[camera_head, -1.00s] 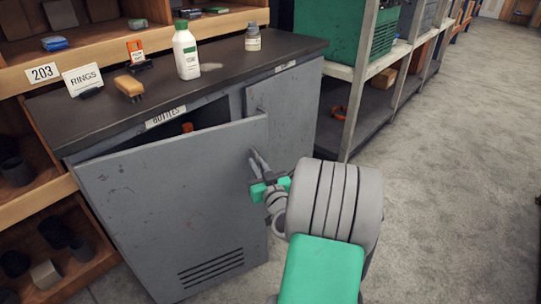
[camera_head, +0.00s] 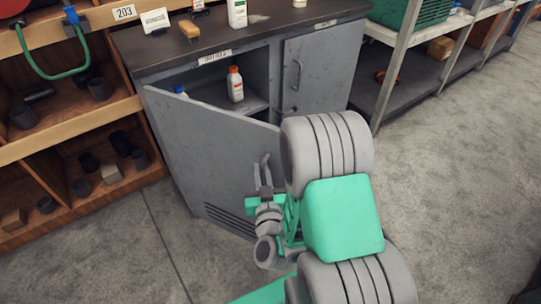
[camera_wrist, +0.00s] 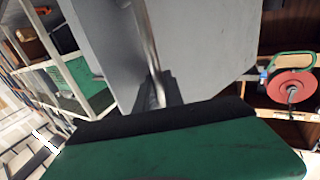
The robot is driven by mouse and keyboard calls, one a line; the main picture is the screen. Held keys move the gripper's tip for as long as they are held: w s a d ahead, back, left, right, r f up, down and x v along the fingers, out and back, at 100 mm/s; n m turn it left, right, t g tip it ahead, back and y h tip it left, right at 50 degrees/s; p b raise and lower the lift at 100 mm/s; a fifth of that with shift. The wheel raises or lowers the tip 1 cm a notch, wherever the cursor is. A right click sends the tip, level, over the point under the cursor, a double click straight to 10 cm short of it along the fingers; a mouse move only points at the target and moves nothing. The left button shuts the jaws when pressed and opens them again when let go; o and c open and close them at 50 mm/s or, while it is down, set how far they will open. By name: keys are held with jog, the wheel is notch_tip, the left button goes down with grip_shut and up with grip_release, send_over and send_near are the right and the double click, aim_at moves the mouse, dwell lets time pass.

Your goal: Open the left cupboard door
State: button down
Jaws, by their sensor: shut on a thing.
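The left cupboard door (camera_head: 205,150) is a grey metal panel with vent slots low down. It stands well open, swung out from the cabinet, with its free edge toward me. My gripper (camera_head: 264,172) is at the outer face of the door near that free edge. It is shut on the door's handle (camera_wrist: 150,45), a thin metal bar that runs down to the jaws in the wrist view. In the head view the handle is mostly hidden by the gripper. The right cupboard door (camera_head: 315,70) is closed, with its own bar handle (camera_head: 298,74).
An orange-capped bottle (camera_head: 236,84) and a blue-capped one (camera_head: 180,91) show inside the cupboard. Wooden cubbies (camera_head: 100,165) stand at left, close to the hinge side. A metal shelf rack (camera_head: 395,75) stands at right. The floor (camera_head: 450,190) at right is clear.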

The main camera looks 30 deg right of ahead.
jog(key=shift+s+a, duration=0.5)
jog(key=shift+a, duration=0.25)
jog(key=c, duration=1.5)
grip_release()
jog(key=shift+o, duration=0.2)
